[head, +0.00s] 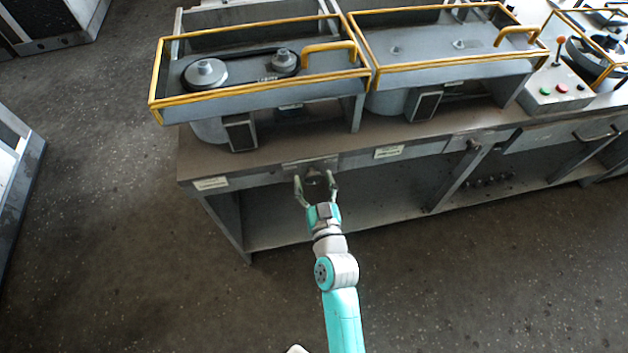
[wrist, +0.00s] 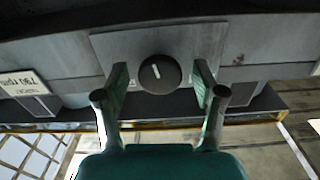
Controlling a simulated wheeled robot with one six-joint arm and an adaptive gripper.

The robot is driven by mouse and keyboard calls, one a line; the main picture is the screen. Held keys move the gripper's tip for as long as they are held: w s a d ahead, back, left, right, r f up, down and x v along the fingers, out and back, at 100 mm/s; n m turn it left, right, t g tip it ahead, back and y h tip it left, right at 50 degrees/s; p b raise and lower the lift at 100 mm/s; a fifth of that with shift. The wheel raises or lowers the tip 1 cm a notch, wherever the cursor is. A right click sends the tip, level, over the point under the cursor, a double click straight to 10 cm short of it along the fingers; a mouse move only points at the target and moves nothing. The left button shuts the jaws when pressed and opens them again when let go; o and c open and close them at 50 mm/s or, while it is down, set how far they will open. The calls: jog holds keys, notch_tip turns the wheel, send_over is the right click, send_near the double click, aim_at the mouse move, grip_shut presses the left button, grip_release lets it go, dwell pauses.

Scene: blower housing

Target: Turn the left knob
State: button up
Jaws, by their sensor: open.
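The left knob (wrist: 160,75) is a dark round knob with a short white mark, on a grey plate in the wrist view. The mark stands almost upright in that picture, with a slight tilt. My gripper (wrist: 160,92) is open, with one green finger on each side of the knob and a visible gap on both sides. In the head view my gripper (head: 315,184) is at the front edge of the bench, in front of the plate (head: 308,163). The knob is largely hidden between the fingers there.
Another knob (head: 473,145) is farther right on the bench front (head: 425,148). White labels (head: 389,152) flank the plate. Two yellow-railed machines (head: 250,95) and a control box (head: 555,91) stand on top. Below is an open shelf; the floor (head: 130,250) in front is clear.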

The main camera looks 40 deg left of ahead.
jog(key=c, duration=1.1)
jog(key=shift+c, duration=0.2)
jog(key=shift+m, duration=0.4)
jog(key=m, duration=0.3)
jog(key=shift+m, duration=1.9)
jog(key=o, duration=1.1)
jog(key=shift+o, duration=0.2)
